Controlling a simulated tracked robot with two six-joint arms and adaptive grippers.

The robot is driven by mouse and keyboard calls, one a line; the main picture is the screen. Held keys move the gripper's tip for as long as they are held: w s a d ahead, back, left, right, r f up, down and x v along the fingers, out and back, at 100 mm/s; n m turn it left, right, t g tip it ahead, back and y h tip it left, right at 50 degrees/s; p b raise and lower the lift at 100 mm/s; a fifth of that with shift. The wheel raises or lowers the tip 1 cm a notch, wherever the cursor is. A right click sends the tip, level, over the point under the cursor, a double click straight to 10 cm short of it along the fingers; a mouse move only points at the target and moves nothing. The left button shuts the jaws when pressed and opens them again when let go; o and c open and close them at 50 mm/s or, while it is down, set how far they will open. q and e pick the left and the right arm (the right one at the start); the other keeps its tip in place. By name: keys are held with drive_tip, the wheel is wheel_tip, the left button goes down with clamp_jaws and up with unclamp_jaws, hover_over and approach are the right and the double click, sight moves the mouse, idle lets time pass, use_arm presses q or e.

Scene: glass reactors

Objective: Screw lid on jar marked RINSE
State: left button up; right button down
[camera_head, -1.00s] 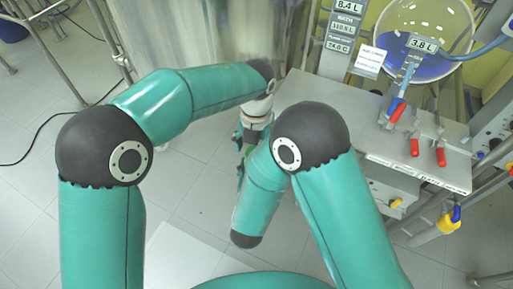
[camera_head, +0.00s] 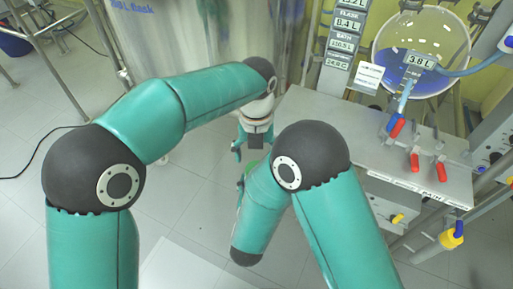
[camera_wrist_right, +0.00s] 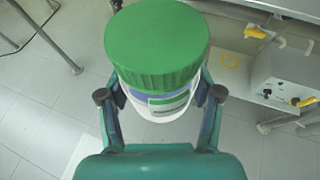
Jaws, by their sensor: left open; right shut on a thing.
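A white jar (camera_wrist_right: 160,107) with a blue and green label is between the fingers of my right gripper (camera_wrist_right: 160,98) in the right wrist view. My right gripper is shut on it. A wide green ribbed lid (camera_wrist_right: 157,48) sits on top of the jar. I cannot tell how tightly it is seated, and the label's wording is not legible. In the head view a bit of the green lid (camera_head: 252,165) shows beside my right forearm, which hides the jar. My left gripper (camera_head: 247,152) is open and empty, just beyond the lid and apart from it.
A metal bench (camera_head: 385,135) with red-handled valves (camera_head: 397,127) stands to the right, with a round glass flask (camera_head: 425,45) of blue liquid behind it. A large clear vessel (camera_head: 190,40) is at the back. A metal frame (camera_head: 75,75) stands at the left. Tiled floor lies below.

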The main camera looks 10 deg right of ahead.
use_arm(q)
drive_tip(key=n, duration=0.6)
drive_tip(key=shift+w+r+n, duration=0.15)
drive_tip(key=shift+r+n, duration=0.15)
drive_tip(key=shift+r, duration=0.05)
drive_tip(key=n, duration=0.4)
drive_tip(key=shift+r, duration=0.2)
drive_tip(key=n, duration=0.4)
drive_tip(key=shift+r+n, duration=0.15)
drive_tip(key=shift+n, duration=0.25)
drive_tip(key=n, duration=0.4)
drive_tip(key=shift+r, duration=0.2)
drive_tip(key=n, duration=0.4)
drive_tip(key=shift+r+n, duration=0.1)
drive_tip(key=shift+n, duration=0.2)
drive_tip(key=n, duration=0.6)
drive_tip(key=shift+r+n, duration=0.2)
drive_tip(key=shift+n, duration=0.1)
drive_tip(key=n, duration=0.4)
drive_tip(key=shift+s+r, duration=0.15)
drive_tip(key=shift+s, duration=0.05)
drive_tip(key=n, duration=0.6)
drive_tip(key=shift+s+a+r, duration=0.1)
drive_tip(key=shift+r, duration=0.05)
